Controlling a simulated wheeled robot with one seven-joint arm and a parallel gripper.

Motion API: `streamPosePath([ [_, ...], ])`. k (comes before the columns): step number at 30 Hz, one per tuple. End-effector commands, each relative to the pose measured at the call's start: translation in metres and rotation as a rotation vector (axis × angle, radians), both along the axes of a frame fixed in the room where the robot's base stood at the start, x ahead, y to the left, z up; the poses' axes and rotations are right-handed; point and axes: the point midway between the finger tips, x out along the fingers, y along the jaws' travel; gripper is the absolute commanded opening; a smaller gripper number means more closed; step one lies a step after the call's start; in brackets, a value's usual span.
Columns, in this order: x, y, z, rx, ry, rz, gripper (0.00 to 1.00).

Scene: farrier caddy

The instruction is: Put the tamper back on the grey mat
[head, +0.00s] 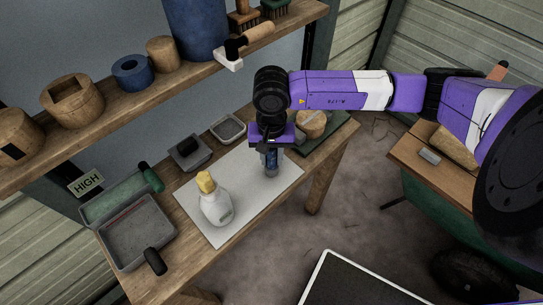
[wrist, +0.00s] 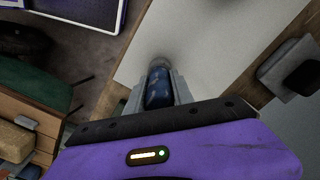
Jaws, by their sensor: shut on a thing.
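My gripper (head: 271,150) points down over the far right part of the pale grey mat (head: 255,200) on the workbench. It is shut on the tamper (head: 271,168), a blue upright cylinder with a paler lower end. In the wrist view the tamper's blue body (wrist: 158,90) sits between the two grey fingers (wrist: 157,95), with the mat (wrist: 215,45) below. The tamper's top is hidden by my gripper. I cannot tell whether its lower end touches the mat.
A white bottle with a yellow cap (head: 214,200) stands on the mat's left part. Grey trays (head: 138,230) lie to the left, and a wooden piece (head: 312,124) stands just right of my gripper. A loaded shelf (head: 110,105) runs behind. The mat's middle is clear.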

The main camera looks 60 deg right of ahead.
Motion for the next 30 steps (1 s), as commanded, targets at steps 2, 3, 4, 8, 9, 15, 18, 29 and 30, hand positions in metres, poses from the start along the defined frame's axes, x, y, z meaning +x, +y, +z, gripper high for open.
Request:
streamPosePath([
  [2, 0.000, 0.000, 0.001, 0.000, -0.001, 0.000, 0.00],
  [3, 0.000, 0.000, 0.001, 0.000, -0.001, 0.000, 0.00],
  [4, 0.000, 0.000, 0.000, 0.000, -0.001, 0.000, 0.00],
  [8, 0.000, 0.000, -0.001, 0.000, -0.001, 0.000, 0.00],
  [9, 0.000, 0.000, -0.001, 0.000, -0.001, 0.000, 0.00],
  [15, 0.000, 0.000, -0.004, 0.000, -0.001, 0.000, 0.00],
  [18, 0.000, 0.000, -0.005, 0.000, -0.001, 0.000, 0.00],
  [29, 0.000, 0.000, -0.009, 0.000, -0.001, 0.000, 0.00],
  [30, 0.000, 0.000, -0.010, 0.000, -0.001, 0.000, 0.00],
])
